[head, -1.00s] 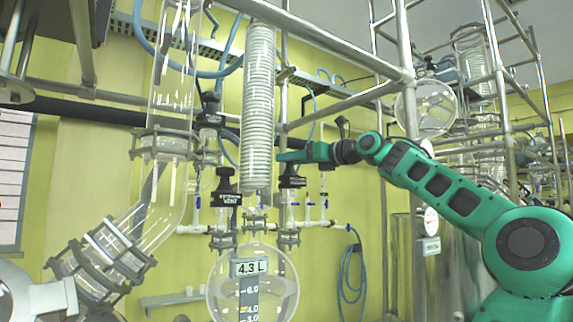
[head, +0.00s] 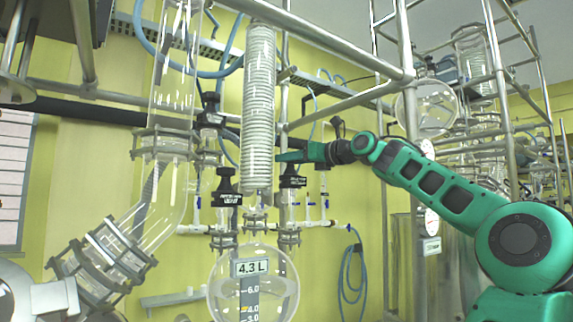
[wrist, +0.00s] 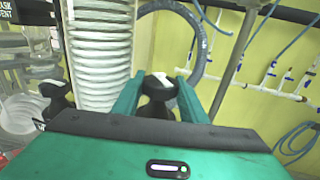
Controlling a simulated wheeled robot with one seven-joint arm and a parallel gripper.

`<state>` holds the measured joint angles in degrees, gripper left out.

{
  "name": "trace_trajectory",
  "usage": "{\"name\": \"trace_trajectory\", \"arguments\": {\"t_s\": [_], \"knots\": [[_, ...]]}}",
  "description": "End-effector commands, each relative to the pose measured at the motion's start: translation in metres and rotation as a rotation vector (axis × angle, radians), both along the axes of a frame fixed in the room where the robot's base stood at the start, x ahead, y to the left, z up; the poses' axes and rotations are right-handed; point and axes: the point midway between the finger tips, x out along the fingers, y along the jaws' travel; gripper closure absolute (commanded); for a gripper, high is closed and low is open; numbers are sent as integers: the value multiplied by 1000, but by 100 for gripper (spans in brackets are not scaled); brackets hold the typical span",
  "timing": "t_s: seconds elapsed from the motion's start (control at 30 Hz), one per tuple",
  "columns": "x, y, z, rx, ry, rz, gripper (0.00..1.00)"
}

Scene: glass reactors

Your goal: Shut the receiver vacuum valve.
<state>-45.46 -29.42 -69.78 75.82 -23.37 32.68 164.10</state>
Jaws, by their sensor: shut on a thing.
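A black valve knob (wrist: 158,84) with a white mark on top sits between the fingers of my gripper (wrist: 156,98) in the wrist view. The fingers are shut on it from both sides. In the head view, my gripper (head: 290,156) reaches in from the right, just right of the coil condenser, at the top of this black valve (head: 292,182). Its small label is too blurred to read for certain. A second black valve knob (head: 226,178) stands left of the condenser and also shows at the left of the wrist view (wrist: 54,92).
The coiled glass condenser (head: 259,100) stands close to the left of my gripper. Below it hangs a round receiver flask (head: 280,282) marked 4.3 L. Steel frame bars (head: 345,105) pass above my arm. A blue hose (head: 352,270) hangs on the yellow wall.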

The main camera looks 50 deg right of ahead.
Motion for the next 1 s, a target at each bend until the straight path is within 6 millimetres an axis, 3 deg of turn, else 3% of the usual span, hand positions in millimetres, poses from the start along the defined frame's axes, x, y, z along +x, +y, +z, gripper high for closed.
{"name": "trace_trajectory", "arguments": {"t_s": [0.37,1.0], "knots": [[-1,0,-1,-2,4,-200,84],[1,1,-1,-4,2,-719,84]]}}
